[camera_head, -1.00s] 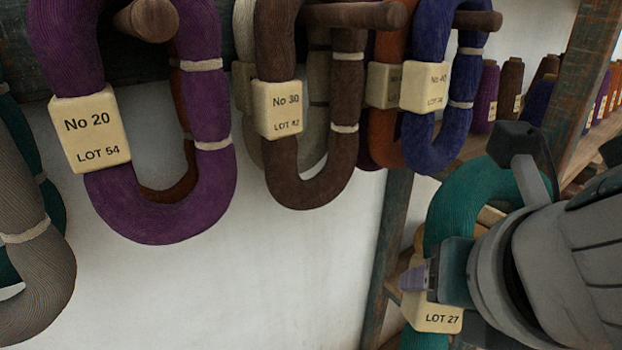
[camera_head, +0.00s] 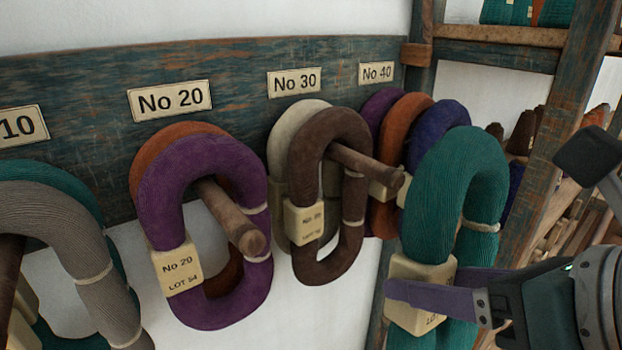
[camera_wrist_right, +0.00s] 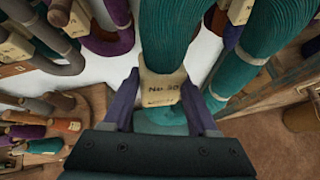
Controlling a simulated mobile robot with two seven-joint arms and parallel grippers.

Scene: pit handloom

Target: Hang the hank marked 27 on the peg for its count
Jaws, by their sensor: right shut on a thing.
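The teal hank (camera_head: 455,190) hangs upright at the right, its tag (camera_head: 418,272) turned partly away. My right gripper (camera_wrist_right: 160,95) is shut on it at the tag, which seems to read No 30 in the right wrist view (camera_wrist_right: 163,88). The No 30 peg (camera_head: 368,165) sticks out below the No 30 label (camera_head: 294,82), with a brown hank (camera_head: 325,255) and a cream hank (camera_head: 285,135) on it. The held hank is right of this peg's tip, in front of the No 40 hanks. My left gripper is out of view.
The No 20 peg (camera_head: 232,220) carries a purple hank (camera_head: 205,310) and an orange one. Grey and teal hanks hang at the far left. A blue hank (camera_head: 437,118) under the No 40 label (camera_head: 376,72) is close behind the held hank. A wooden post (camera_head: 570,110) stands at right.

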